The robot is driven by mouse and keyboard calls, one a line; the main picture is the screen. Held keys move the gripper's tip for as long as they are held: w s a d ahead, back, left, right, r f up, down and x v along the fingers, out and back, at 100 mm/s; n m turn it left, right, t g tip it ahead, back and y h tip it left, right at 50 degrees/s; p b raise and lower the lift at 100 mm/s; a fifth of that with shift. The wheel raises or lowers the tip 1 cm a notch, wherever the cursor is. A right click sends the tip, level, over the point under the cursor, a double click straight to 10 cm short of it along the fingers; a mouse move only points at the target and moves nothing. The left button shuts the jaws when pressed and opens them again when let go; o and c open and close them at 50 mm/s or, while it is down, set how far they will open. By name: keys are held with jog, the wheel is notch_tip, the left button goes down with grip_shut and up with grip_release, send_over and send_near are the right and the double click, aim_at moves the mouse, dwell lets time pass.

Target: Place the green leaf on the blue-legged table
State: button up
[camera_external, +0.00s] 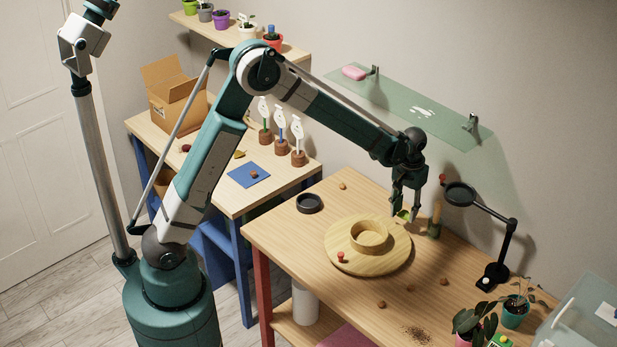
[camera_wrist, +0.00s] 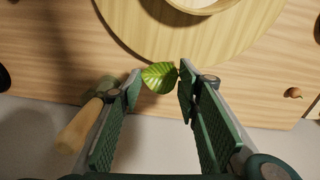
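The green leaf (camera_wrist: 160,77) shows between my fingertips in the wrist view. It reaches about from one tip to the other, with its right end close to the right finger. My gripper (camera_external: 406,214) points down at the back edge of the red-legged table (camera_external: 290,240), with the leaf (camera_external: 402,215) at its tips. The fingers (camera_wrist: 161,80) stand a leaf's width apart; I cannot tell whether they press on the leaf or whether it touches anything below. The blue-legged table (camera_external: 222,188) stands to the left, partly behind my arm.
A round wooden board (camera_external: 343,258) with a ring (camera_external: 369,246) lies beside my gripper. A wooden-handled tool (camera_external: 434,222) is close on its right. A magnifier lamp (camera_external: 488,222) and a glass shelf (camera_external: 425,112) are near. Three plant markers (camera_external: 281,138), a blue mat (camera_external: 240,172) and a box (camera_external: 178,98) occupy the blue-legged table.

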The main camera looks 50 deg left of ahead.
jog(key=w+a, duration=0.1)
jog(key=a, duration=0.8)
jog(key=w+a+f+n+b, duration=0.1)
jog(key=w+a, duration=0.1)
jog(key=a, duration=0.7)
jog(key=w+a+f+n+b, duration=0.1)
jog(key=a, duration=0.7)
jog(key=shift+w+a+f, duration=0.15)
jog(key=shift+a+f, duration=0.05)
jog(key=shift+a, duration=0.2)
jog(key=s+a+n+p, duration=0.1)
jog(key=s+a+n, duration=0.3)
jog(key=a, duration=2)
jog(key=s+a+f+n+p, duration=0.1)
jog(key=s+a+n, duration=0.4)
jog(key=a, duration=1.9)
jog(key=s+a+n+p, duration=0.1)
jog(key=s+a+n, duration=0.4)
jog(key=a, duration=2)
jog(key=shift+s+f, duration=0.3)
jog(key=shift+s, duration=0.6)
jog(key=shift+a, duration=0.1)
jog(key=shift+f, duration=0.1)
jog(key=shift+f, duration=3.05)
jog(key=shift+f, duration=0.1)
